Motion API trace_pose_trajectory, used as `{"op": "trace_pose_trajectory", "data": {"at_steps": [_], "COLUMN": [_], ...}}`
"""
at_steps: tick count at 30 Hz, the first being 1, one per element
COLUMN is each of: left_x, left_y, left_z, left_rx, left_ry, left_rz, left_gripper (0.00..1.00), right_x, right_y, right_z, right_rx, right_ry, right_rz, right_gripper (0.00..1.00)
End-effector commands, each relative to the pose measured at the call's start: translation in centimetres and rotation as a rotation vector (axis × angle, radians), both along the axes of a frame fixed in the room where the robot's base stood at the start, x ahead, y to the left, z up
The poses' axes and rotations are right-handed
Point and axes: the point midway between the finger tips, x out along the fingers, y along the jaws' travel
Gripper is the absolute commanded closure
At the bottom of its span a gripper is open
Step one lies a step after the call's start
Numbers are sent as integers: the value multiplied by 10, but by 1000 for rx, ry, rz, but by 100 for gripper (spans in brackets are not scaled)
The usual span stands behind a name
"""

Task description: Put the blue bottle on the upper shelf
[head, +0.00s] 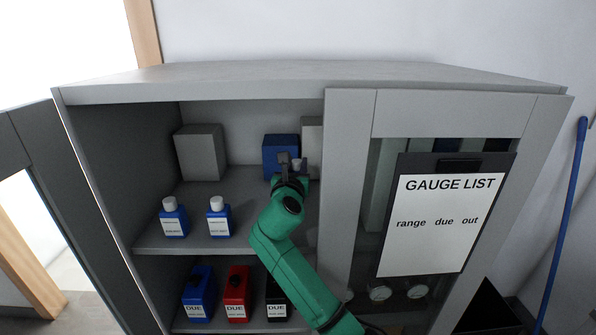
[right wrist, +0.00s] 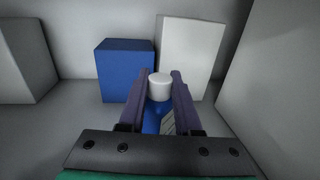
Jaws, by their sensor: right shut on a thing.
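A blue bottle with a white cap shows between my fingers in the right wrist view (right wrist: 159,88). My right gripper (right wrist: 160,98) is shut on it. In the head view the right gripper (head: 291,162) reaches into the open left side of the cabinet, over the upper shelf (head: 250,200), in front of a blue box (head: 277,152). The held bottle is mostly hidden there, and I cannot tell whether its base touches the shelf. Two other blue bottles with white caps, one at left (head: 173,219) and one beside it (head: 218,217), stand upright on the upper shelf's front. My left gripper is out of view.
A grey box (head: 200,152) and a pale box (right wrist: 192,58) stand at the back of the upper shelf. Blue (head: 199,294), red (head: 237,293) and black (head: 277,297) containers stand below. The right door (head: 349,200) carries a gauge list (head: 437,225); the left door (head: 70,200) is open.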

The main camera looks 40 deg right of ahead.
Motion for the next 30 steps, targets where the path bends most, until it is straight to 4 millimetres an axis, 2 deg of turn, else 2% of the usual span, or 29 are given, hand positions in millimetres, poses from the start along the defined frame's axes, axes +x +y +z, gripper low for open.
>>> {"op": "trace_pose_trajectory", "data": {"at_steps": [1, 3, 14, 15, 16, 17, 27, 30], "left_x": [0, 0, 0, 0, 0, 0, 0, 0], "left_y": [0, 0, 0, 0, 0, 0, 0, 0], "left_z": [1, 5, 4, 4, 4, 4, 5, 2], "left_rx": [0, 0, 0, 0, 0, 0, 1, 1], "left_ry": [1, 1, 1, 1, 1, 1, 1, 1], "left_rz": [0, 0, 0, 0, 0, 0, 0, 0], "left_gripper": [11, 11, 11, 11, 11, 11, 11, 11], "right_x": [0, -1, -2, -2, -2, -2, -2, -8], "right_y": [0, -1, -3, -3, -3, -3, -3, 5], "right_z": [-12, -19, -27, -27, -26, -26, -23, -25], "right_rx": [1, 1, 0, 0, 0, 0, 1, 0], "right_ry": [6, 5, 1, 1, 1, 1, 0, 1], "right_rz": [0, -1, 0, 0, 0, 0, 0, 3], "right_gripper": [100, 100, 100, 52, 41, 37, 37, 37]}}
